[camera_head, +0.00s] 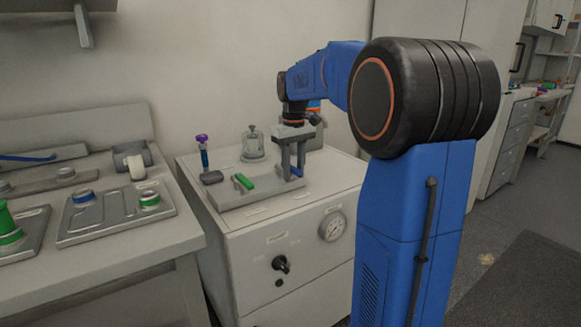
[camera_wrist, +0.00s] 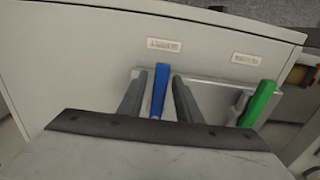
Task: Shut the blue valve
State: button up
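The blue valve's handle (camera_head: 296,171) is on the metal plate (camera_head: 229,197) on top of the grey cabinet, partly hidden by my gripper. My gripper (camera_head: 294,175) points down over it with its two fingers apart. In the wrist view the blue handle (camera_wrist: 160,90) runs lengthwise between the fingers of my gripper (camera_wrist: 159,95). Narrow gaps seem to show on both sides, so the fingers are not clearly touching it. The green valve's handle (camera_head: 243,182) is to the left on the same plate, and right of my fingers in the wrist view (camera_wrist: 261,103).
A gauge (camera_head: 332,227) and black knob (camera_head: 281,264) are on the cabinet front. A bench (camera_head: 120,258) with metal trays is at left.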

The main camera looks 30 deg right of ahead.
jog(key=c, duration=0.3)
jog(key=shift+c, duration=0.2)
jog(key=shift+a, duration=0.1)
jog(key=o, duration=0.6)
jog(key=m, duration=0.1)
jog(key=a+m, duration=0.1)
jog(key=m, duration=0.1)
jog(key=a+m, duration=0.1)
jog(key=shift+w+m, duration=0.25)
jog(key=shift+m, duration=0.15)
jog(key=shift+a+m, duration=0.35)
jog(key=shift+m, duration=0.45)
jog(key=shift+c, duration=1.1)
jog(key=shift+w, duration=0.15)
